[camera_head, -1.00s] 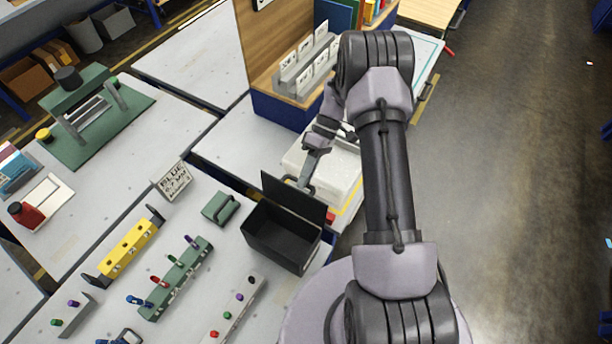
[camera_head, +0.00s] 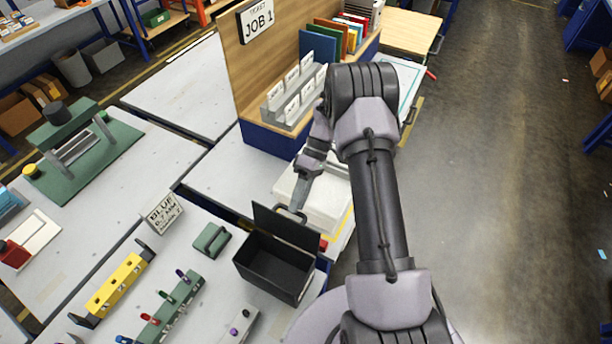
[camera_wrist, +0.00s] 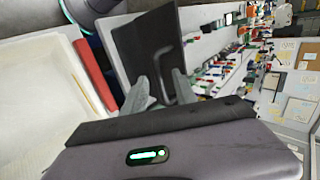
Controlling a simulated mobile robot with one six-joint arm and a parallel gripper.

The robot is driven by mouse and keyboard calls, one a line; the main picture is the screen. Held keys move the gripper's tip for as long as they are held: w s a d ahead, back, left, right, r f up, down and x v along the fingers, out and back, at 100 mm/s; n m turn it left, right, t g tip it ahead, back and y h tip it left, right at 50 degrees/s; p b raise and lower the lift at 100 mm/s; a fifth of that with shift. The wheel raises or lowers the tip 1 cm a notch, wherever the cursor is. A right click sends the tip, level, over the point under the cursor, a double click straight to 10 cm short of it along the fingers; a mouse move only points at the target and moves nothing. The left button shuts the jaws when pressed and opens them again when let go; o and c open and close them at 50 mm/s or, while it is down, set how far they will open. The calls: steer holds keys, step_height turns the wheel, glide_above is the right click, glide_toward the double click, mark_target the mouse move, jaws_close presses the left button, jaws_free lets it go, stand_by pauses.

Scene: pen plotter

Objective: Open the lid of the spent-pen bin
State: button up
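The spent-pen bin (camera_head: 272,272) is a black open-topped box on the bench, in the lower middle of the head view. Its black lid (camera_head: 284,226) stands raised, near upright, along the bin's far edge, and the inside shows. My gripper (camera_head: 292,213) is behind the lid, on its outer side. In the wrist view the lid (camera_wrist: 142,38) is a dark panel with a bar handle (camera_wrist: 163,62). The two fingers of my gripper (camera_wrist: 160,76) are apart, with the handle between or just beyond their tips. I cannot tell whether they touch it.
A white tray (camera_head: 323,205) lies under my gripper. A yellow pen rack (camera_head: 115,286) and a green pen rack (camera_head: 170,312) are further left. Open floor lies right.

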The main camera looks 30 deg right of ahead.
steer(key=p+v, duration=0.2)
steer(key=v, duration=1.3)
steer(key=shift+d+r, duration=0.2)
steer(key=shift+w, duration=0.15)
steer(key=s+a+r+m+t+h+b, duration=0.45)
steer(key=s+a+r+b, duration=0.4)
steer(key=a+b, duration=0.4)
steer(key=s+a+f+m+t+b, duration=0.3)
steer(key=s+f+b, duration=0.1)
steer(key=s, duration=0.4)
steer(key=s+a+f+m+t+b, duration=0.3)
steer(key=s+f+m+b, duration=0.1)
steer(key=s, duration=0.4)
steer(key=shift+a+f+h+b, duration=0.15)
steer(key=shift+f+h+b, duration=0.2)
steer(key=shift+f+b, duration=0.5)
